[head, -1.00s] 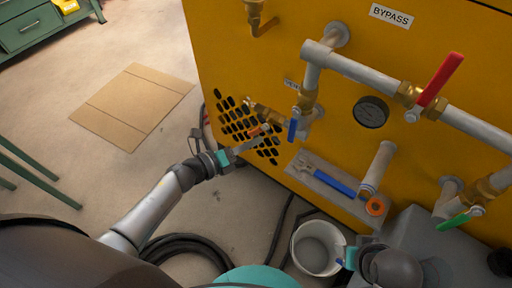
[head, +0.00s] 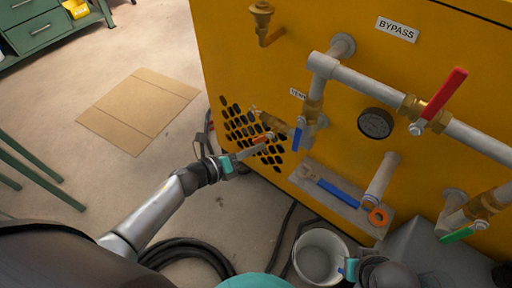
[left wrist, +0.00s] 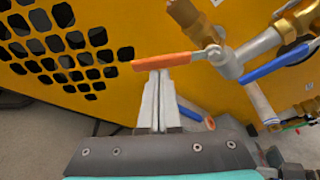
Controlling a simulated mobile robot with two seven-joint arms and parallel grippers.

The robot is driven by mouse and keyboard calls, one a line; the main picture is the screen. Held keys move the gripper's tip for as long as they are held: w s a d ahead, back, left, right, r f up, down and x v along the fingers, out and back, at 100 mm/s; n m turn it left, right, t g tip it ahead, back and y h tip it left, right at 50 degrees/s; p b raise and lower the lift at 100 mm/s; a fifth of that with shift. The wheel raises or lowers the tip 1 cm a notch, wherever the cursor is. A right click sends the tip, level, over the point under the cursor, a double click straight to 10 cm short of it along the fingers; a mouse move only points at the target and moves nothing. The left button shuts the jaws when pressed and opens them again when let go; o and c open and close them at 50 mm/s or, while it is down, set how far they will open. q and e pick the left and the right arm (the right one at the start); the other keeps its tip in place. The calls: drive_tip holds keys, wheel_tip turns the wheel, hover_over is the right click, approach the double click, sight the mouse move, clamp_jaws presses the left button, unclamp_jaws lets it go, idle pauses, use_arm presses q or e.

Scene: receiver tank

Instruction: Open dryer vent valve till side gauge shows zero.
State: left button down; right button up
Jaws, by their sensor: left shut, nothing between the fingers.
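A small brass valve with an orange lever (head: 263,138) sits left of a blue-lever valve (head: 298,138) on the yellow panel, below a partly hidden label that seems to read VENT (head: 298,94). My left gripper (head: 264,147) is shut and empty at the orange lever. In the left wrist view its fingertips (left wrist: 158,72) are just under the orange lever (left wrist: 165,60), touching or nearly so. The round dark gauge (head: 376,123) is right of these valves; its needle is too small to read. My right gripper (head: 351,268) shows partly at the bottom; its fingers are unclear.
A red-lever valve (head: 443,95) and a green-lever valve (head: 461,233) are on the pipes at right. A shelf (head: 312,190) holds a blue-handled tool and an orange ring. A white bucket (head: 320,255) stands below. Cardboard (head: 137,108) and a black hose (head: 185,255) lie on the floor.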

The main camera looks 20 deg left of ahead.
use_arm(q)
drive_tip(key=shift+w+a+r, duration=0.1)
drive_tip(key=shift+a+r, duration=0.05)
drive_tip(key=shift+a, duration=0.05)
use_arm(e)
drive_tip(key=shift+s+f, duration=0.1)
drive_tip(key=shift+f, duration=0.1)
use_arm(q)
drive_tip(key=shift+w+a+r+m+y+p, duration=0.15)
drive_tip(key=shift+a+r+m+y+p, duration=0.35)
drive_tip(key=shift+m, duration=0.3)
drive_tip(key=shift+w+a+r+m+p, duration=0.1)
drive_tip(key=shift+a+m+p, duration=0.05)
drive_tip(key=shift+m+p, duration=0.2)
drive_tip(key=shift+w+a+r+m+y+p, duration=0.15)
drive_tip(key=shift+a+r+m+y+p, duration=0.2)
drive_tip(key=shift+m+y, duration=0.35)
use_arm(e)
drive_tip(key=shift+g, duration=0.4)
drive_tip(key=f, duration=0.1)
drive_tip(key=s+f, duration=0.1)
drive_tip(key=f, duration=0.2)
drive_tip(key=shift+s+f, duration=0.25)
drive_tip(key=shift+s, duration=0.05)
use_arm(q)
drive_tip(key=shift+d+f, duration=0.1)
use_arm(e)
drive_tip(key=shift+d+f, duration=0.1)
